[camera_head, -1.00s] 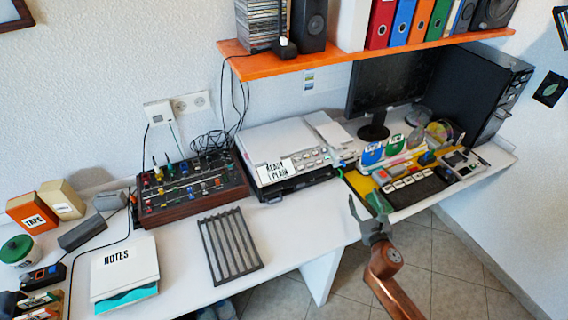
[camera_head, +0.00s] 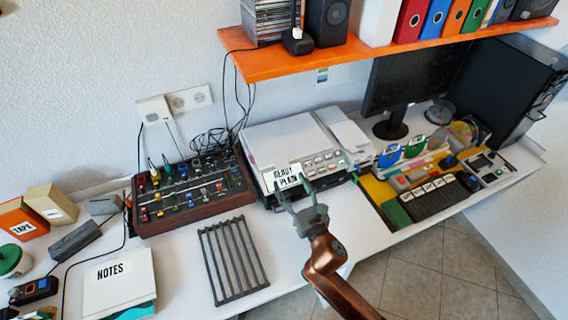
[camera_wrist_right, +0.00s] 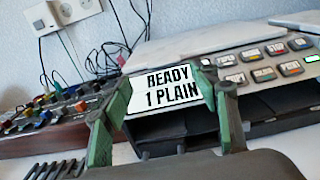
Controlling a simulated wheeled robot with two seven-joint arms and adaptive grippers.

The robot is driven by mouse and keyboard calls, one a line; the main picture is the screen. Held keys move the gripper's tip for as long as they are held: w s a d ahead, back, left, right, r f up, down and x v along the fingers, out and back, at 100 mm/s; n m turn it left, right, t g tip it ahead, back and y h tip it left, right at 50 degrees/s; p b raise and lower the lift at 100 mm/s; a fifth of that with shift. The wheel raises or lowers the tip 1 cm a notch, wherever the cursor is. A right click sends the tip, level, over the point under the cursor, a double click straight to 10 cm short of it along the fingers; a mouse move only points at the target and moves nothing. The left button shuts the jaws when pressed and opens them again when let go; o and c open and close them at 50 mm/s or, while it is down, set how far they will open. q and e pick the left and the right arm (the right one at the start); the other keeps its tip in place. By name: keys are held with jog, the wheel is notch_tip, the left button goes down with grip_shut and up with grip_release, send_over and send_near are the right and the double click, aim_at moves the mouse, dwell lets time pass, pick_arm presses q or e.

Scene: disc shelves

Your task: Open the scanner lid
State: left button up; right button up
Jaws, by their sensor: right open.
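The scanner (camera_head: 297,155) is a light grey and black machine on the desk, with a button panel and a label "READY 1 PLAIN" on its front. Its light lid (camera_head: 280,140) lies flat and shut on top. My right gripper (camera_head: 294,190) is open in front of the scanner's front edge, at the label. In the right wrist view, its green fingertips (camera_wrist_right: 165,100) stand on either side of the label (camera_wrist_right: 165,92), with a dark slot below. Whether they touch the scanner, I cannot tell. My left gripper is not in view.
A mixer with knobs (camera_head: 188,190) stands left of the scanner. A dark slatted rack (camera_head: 233,260) lies in front. An orange shelf (camera_head: 300,62) hangs above and behind the scanner. A keyboard (camera_head: 432,197) and monitor (camera_head: 412,75) are to the right.

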aim_at(284, 168)
jog(key=x, duration=0.1)
jog(key=b+x, duration=0.1)
jog(key=x, duration=0.3)
jog(key=shift+w+d+f, duration=0.1)
jog(key=shift+d+f, duration=0.05)
jog(key=shift+d, duration=0.2)
jog(key=shift+b+x, duration=0.4)
jog(key=shift+x, duration=0.35)
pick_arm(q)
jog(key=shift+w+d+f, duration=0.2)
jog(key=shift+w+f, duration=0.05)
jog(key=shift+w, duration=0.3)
pick_arm(e)
grip_shut()
